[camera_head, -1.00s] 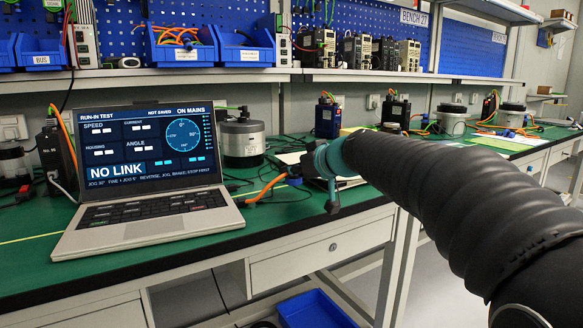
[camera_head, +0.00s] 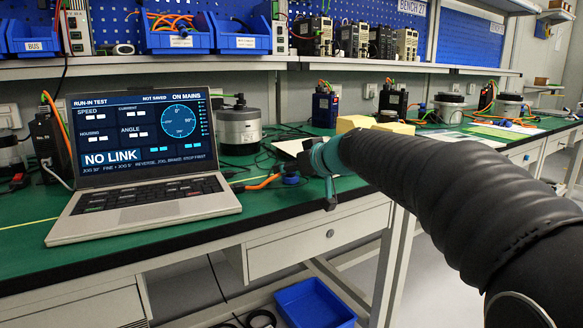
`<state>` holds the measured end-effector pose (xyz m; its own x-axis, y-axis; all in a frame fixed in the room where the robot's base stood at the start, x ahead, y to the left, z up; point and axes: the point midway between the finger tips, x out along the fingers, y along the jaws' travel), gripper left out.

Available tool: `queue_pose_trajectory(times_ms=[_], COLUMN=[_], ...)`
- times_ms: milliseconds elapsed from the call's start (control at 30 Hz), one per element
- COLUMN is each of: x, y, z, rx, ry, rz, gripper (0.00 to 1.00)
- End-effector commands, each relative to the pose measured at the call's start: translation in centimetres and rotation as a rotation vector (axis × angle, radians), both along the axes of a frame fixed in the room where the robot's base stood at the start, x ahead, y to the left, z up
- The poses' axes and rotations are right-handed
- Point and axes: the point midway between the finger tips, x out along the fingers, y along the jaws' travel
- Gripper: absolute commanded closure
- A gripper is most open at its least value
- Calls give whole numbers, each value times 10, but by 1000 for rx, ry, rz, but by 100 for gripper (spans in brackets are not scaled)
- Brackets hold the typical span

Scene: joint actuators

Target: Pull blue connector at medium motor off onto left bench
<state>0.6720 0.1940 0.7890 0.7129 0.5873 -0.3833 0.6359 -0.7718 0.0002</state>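A blue connector (camera_head: 290,178) on a short orange cable is on the green bench (camera_head: 190,238), just left of my gripper. My gripper (camera_head: 328,184), teal and dark, is low over the bench's front part, at the end of my black-sleeved arm. Its fingers are small and seen from behind, so their opening and any contact with the connector cannot be told. A silver round motor (camera_head: 239,130) with a dark top stands behind the laptop's right edge. More round motors (camera_head: 448,108) (camera_head: 508,105) stand farther right. I cannot tell which is the medium one.
An open laptop (camera_head: 145,165) reading "NO LINK" fills the left bench. Yellow blocks (camera_head: 355,123) and a dark blue unit (camera_head: 325,109) stand behind my gripper. Loose cables lie between motor and connector. A blue bin (camera_head: 315,305) is below the bench.

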Motion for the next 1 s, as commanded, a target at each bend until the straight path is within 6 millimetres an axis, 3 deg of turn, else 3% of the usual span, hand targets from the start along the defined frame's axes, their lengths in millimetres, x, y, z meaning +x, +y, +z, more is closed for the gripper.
queue_pose_trajectory(times_ms=[233, 700, 1000], x=[-11, -72, -96], y=[-10, -60, -72], z=[7, 39, 44], rx=[0, 0, -7], ry=[-1, -1, 28], rz=[-2, -2, -9], gripper=[48, 48, 48])
